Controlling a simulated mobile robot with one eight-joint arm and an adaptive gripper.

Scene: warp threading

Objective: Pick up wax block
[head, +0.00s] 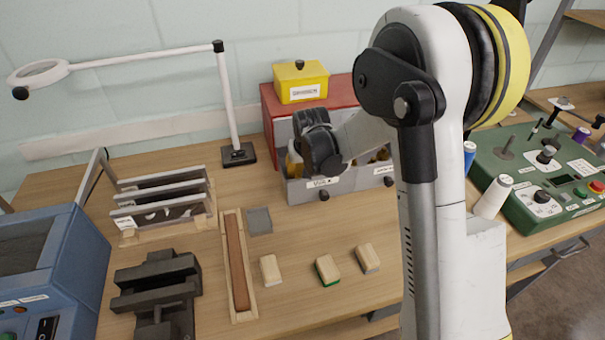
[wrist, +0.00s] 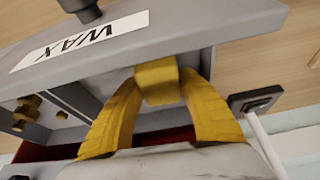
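The yellow wax block (wrist: 157,82) shows in the wrist view, inside the open grey drawer labelled WAX (wrist: 85,52). My gripper (wrist: 158,92) has its two yellow fingers around the block, one on each side, with the tips against its sides. Whether the block touches the drawer floor is hard to tell. In the head view the drawer (head: 308,192) stands out from the red-topped cabinet (head: 268,100). My wrist is over the drawer there, and it hides the fingertips and the block.
Small brass-coloured parts (wrist: 27,108) lie in another drawer section. A yellow box (head: 301,84) sits on the cabinet. A lamp base (head: 238,155) stands left of it. Several pale blocks (head: 327,270) and a wooden tray (head: 226,255) lie in front. A green machine (head: 540,180) is at right.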

